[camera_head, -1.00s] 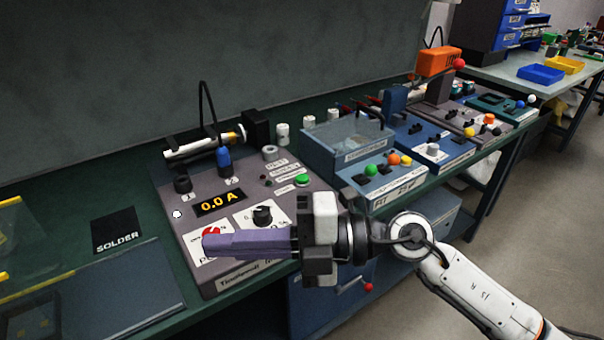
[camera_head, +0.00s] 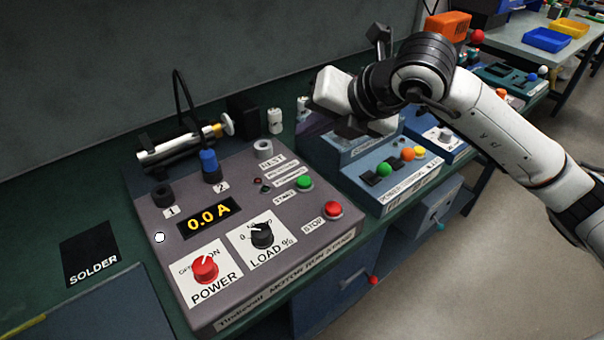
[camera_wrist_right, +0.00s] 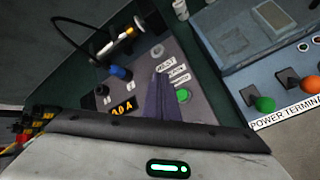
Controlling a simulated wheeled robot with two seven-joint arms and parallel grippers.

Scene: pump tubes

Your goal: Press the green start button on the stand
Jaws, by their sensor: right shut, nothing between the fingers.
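The grey motor run stand (camera_head: 150,215) sits on the green bench in the head view. Its green start button (camera_head: 305,182) is on the right side, behind the red stop button (camera_head: 333,209). The green button also shows in the wrist view (camera_wrist_right: 183,95), just right of the purple fingers. My right gripper (camera_head: 315,124) is shut and empty, above and behind the green button in the head view, apart from it. Its fingers are partly hidden by its own white body; they show in the wrist view (camera_wrist_right: 158,98). My left gripper is not in view.
A blue power terminal box (camera_head: 385,185) with coloured knobs stands right of the stand. A cylinder (camera_head: 180,147), a black post and white pegs are behind it. A black solder mat (camera_head: 88,255) lies left. The space over the stand's front is clear.

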